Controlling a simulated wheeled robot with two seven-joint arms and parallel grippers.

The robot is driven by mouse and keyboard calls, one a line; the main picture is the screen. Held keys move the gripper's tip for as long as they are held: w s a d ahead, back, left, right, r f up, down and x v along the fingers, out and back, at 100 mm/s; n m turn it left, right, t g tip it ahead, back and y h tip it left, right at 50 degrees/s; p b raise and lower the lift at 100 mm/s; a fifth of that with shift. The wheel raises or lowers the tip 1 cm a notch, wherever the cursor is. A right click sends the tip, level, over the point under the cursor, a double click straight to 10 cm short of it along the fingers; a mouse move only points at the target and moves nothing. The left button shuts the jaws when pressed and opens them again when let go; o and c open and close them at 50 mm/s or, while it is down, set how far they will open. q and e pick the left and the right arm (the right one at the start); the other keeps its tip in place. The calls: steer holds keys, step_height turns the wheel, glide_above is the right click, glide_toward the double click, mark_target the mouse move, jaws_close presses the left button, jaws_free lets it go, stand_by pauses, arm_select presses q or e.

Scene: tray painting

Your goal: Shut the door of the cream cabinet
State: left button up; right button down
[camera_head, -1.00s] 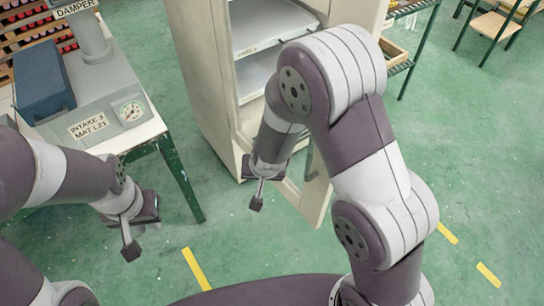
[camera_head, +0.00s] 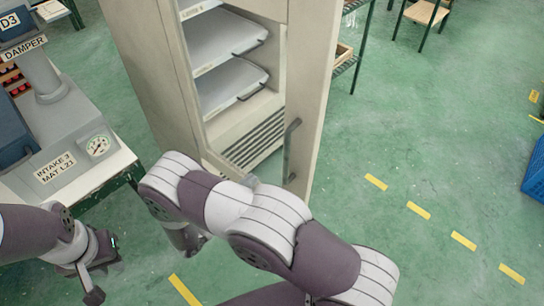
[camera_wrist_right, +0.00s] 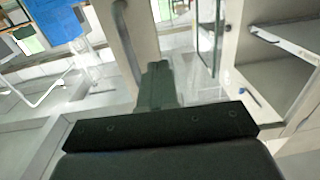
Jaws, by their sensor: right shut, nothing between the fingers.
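The cream cabinet (camera_head: 150,75) stands upright at the top middle of the head view. Its door (camera_head: 312,75) stands open on the right side, leaving the shelves exposed. A grey bar handle (camera_head: 290,150) is on the door and also shows in the wrist view (camera_wrist_right: 126,40). My right gripper (camera_head: 188,246) is shut and empty, low in front of the cabinet, partly hidden by my arm. Its shut fingers (camera_wrist_right: 158,85) in the wrist view point toward the door panel (camera_wrist_right: 140,30); I cannot tell whether they touch it. My left gripper (camera_head: 94,292) looks shut and empty at lower left.
Grey trays (camera_head: 228,65) lie on the cabinet's shelves. A bench with a gauge unit (camera_head: 75,165) stands at the left. A green-framed rack (camera_head: 350,60) is behind the door. A blue crate (camera_head: 535,170) is at the right edge. The green floor (camera_head: 430,150) right of the door is clear.

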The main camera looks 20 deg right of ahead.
mark_target(281, 152)
steer(key=p+x, duration=0.2)
steer(key=x, duration=0.7)
steer(key=shift+w+d+r, duration=0.1)
steer(key=shift+w+d, duration=0.1)
steer(key=shift+d, duration=0.15)
steer(key=shift+w+d, duration=0.2)
steer(key=shift+d, duration=0.2)
